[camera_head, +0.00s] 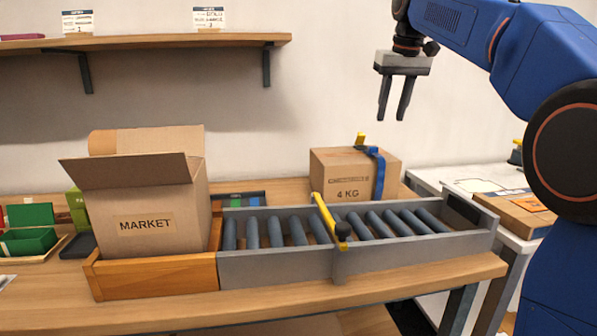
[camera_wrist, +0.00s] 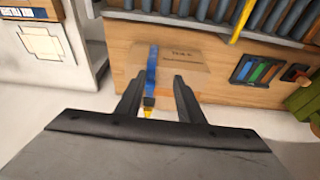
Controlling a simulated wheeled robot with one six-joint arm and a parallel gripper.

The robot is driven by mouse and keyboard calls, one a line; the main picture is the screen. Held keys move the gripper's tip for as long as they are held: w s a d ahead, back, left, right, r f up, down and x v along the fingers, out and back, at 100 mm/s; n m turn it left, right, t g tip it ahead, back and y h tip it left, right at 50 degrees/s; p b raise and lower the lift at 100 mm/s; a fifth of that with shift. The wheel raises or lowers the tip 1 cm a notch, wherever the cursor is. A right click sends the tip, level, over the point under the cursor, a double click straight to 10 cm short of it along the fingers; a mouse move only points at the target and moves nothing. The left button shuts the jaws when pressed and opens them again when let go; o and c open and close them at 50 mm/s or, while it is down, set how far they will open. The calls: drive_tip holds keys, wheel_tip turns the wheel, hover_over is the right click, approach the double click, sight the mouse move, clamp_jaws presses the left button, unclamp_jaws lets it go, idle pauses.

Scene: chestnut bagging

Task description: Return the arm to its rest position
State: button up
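My gripper (camera_head: 394,98) hangs in the air at the upper right of the head view, fingers pointing down. Its two fingers stand apart with nothing between them. In the wrist view the open fingers (camera_wrist: 158,95) show over the cardboard box with the blue strap (camera_wrist: 182,62), which lies well below. My blue arm comes in from the right of the head view, bent at the elbow, and touches nothing that I can see.
The cardboard box marked 4 KG (camera_head: 346,181) stands behind the grey roller conveyor (camera_head: 285,265). A yellow bar (camera_head: 327,217) crosses the rollers. An open MARKET box (camera_head: 150,215) sits in a wooden tray (camera_head: 160,277) at left. A shelf (camera_head: 150,42) is on the wall.

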drive_tip(key=s+d+f, duration=0.2)
drive_tip(key=s+f, duration=0.5)
drive_tip(key=s, duration=0.4)
drive_tip(key=s+d+f, duration=0.1)
drive_tip(key=s+f, duration=0.7)
drive_tip(key=s, duration=0.3)
drive_tip(key=s+d+f+m+t, duration=0.1)
drive_tip(key=s+f, duration=1.6)
drive_tip(key=f, duration=0.4)
drive_tip(key=shift+s+d+f+m+t, duration=0.25)
drive_tip(key=shift+s+d+m+t, duration=0.05)
